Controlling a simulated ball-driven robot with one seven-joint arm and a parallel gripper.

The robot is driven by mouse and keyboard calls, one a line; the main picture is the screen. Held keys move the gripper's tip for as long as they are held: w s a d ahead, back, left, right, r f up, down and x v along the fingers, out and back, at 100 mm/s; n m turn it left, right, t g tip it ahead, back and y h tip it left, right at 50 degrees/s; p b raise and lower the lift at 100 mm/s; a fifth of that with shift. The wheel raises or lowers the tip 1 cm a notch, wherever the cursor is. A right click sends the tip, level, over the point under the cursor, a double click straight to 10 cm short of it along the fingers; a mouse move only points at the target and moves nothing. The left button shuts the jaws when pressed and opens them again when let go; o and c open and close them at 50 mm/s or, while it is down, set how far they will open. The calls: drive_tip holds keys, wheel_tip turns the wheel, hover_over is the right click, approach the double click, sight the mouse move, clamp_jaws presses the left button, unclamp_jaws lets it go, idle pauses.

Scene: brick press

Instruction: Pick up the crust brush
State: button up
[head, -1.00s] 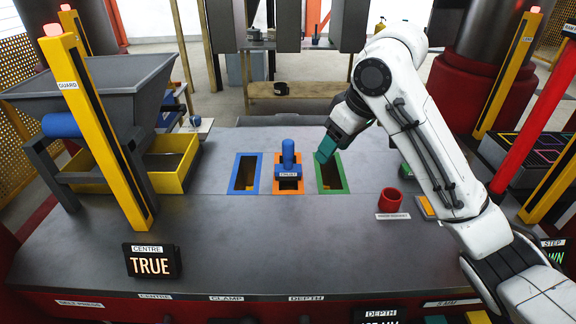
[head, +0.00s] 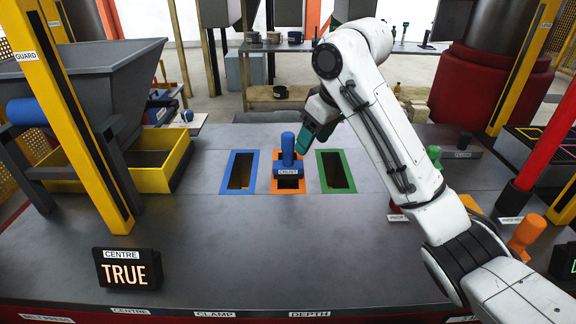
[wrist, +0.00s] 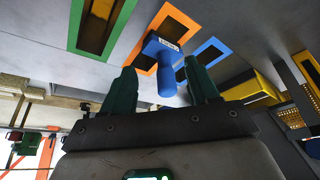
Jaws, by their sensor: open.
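The crust brush (head: 288,150) is blue with an upright round handle and a block labelled CRUST. It stands at the orange-framed slot (head: 274,188) in the middle of the grey bench. My gripper (head: 303,141) has teal fingers and is just right of the brush handle in the head view. In the wrist view, the brush handle (wrist: 168,81) shows between the two spread fingers of my gripper (wrist: 160,68). The jaws are open and not closed on it. Whether a finger touches the handle I cannot tell.
A blue-framed slot (head: 225,174) lies left of the brush and a green-framed slot (head: 351,178) right of it. A yellow bin (head: 150,178) and a yellow guard post (head: 85,130) stand at left.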

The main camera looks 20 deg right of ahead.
sight(289, 134)
drive_tip(key=w+a, duration=0.2)
drive_tip(key=w, duration=0.1)
drive_tip(key=w+a+p, duration=0.1)
drive_tip(key=w, duration=0.1)
drive_tip(key=shift+w, duration=0.25)
drive_tip(key=x, duration=0.5)
drive_tip(key=shift+w+p, duration=0.1)
drive_tip(key=shift+p, duration=0.2)
clamp_jaws()
